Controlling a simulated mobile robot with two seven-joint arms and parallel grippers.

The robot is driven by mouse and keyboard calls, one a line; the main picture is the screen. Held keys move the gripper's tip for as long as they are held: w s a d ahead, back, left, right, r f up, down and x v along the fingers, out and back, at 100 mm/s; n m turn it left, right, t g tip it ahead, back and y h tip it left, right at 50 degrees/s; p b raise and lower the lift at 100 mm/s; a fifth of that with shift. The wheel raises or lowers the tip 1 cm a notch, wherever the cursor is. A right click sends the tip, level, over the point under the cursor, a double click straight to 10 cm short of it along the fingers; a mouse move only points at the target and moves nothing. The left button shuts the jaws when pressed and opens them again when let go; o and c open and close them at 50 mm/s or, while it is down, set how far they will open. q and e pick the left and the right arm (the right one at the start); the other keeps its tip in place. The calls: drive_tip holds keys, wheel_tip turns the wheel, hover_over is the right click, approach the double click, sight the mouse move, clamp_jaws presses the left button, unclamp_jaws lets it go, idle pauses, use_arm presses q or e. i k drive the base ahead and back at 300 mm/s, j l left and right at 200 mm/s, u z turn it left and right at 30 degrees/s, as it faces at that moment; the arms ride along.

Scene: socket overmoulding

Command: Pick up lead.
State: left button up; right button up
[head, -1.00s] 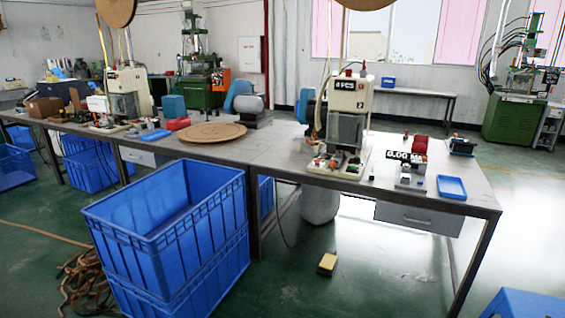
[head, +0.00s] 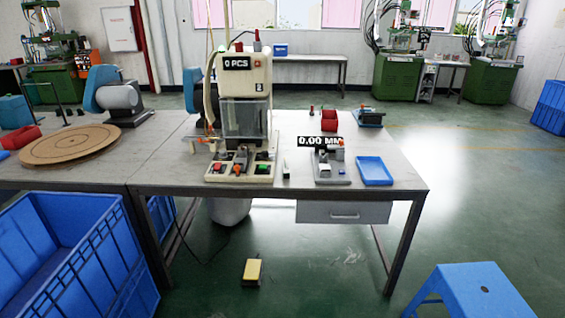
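I cannot make out a lead for certain in this view. A cream machine (head: 250,75) with a "0 PCS" display stands on the workbench (head: 380,188), with a clear guard and small red, black and green parts on its base. A small measuring device (head: 330,168) with a "0.00 MM" display sits to its right. An empty-looking blue tray (head: 374,171) lies right of that device. Neither of my grippers is in view.
A blue stool (head: 475,290) is at the lower right. A yellow pedal (head: 252,271) lies on the floor under the bench front. A round brown board (head: 70,144) lies on the left bench.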

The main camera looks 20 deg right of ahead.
sight(286, 171)
drive_tip(key=i+j, duration=0.1)
drive_tip(key=i, duration=0.55)
drive_tip(key=i+z, duration=0.15)
drive_tip(key=i, duration=0.5)
drive_tip(key=i+j+z, duration=0.25)
drive_tip(key=i, duration=0.15)
drive_tip(key=i+j+z, duration=0.25)
drive_tip(key=i+l, duration=0.05)
drive_tip(key=i, duration=0.05)
